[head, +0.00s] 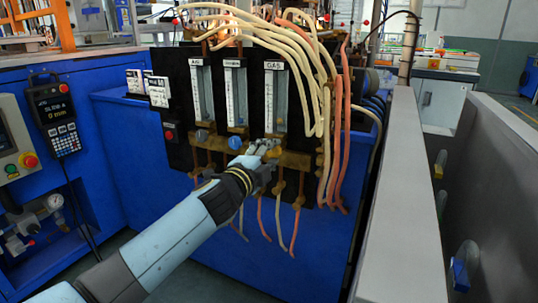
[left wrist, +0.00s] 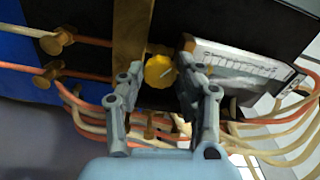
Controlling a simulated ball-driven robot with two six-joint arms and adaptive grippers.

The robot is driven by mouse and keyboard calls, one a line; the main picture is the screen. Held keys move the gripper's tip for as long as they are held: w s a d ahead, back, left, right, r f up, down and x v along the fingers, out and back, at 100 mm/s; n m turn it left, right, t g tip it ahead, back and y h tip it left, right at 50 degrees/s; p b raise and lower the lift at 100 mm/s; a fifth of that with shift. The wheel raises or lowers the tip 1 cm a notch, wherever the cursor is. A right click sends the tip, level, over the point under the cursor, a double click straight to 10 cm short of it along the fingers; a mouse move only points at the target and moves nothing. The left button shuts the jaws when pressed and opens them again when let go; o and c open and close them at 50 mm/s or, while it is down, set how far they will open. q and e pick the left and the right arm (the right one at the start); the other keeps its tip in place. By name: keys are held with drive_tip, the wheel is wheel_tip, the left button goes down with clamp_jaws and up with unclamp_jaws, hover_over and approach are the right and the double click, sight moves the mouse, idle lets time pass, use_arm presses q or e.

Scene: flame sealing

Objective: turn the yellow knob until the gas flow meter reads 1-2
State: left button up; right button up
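The yellow knob (left wrist: 159,71) shows in the left wrist view between the fingertips of my left gripper (left wrist: 161,80). The fingers are open, one on each side of the knob, with a small gap visible; I cannot tell whether either touches it. In the head view my left gripper (head: 262,153) is at the brass bar under the gas flow meter (head: 275,98) and mostly hides the knob. The meter is a clear upright tube with a white scale, labelled GAS; it also shows at an angle in the left wrist view (left wrist: 240,62). Its reading is too small to tell. My right gripper is out of view.
Cream and orange hoses (head: 325,130) hang close on the right. A grey metal wall (head: 405,200) stands further right.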

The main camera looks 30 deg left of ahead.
use_arm(q)
drive_tip(key=o, duration=0.4)
drive_tip(key=shift+o, duration=0.2)
drive_tip(key=s, duration=1.2)
drive_tip(key=shift+d, duration=0.35)
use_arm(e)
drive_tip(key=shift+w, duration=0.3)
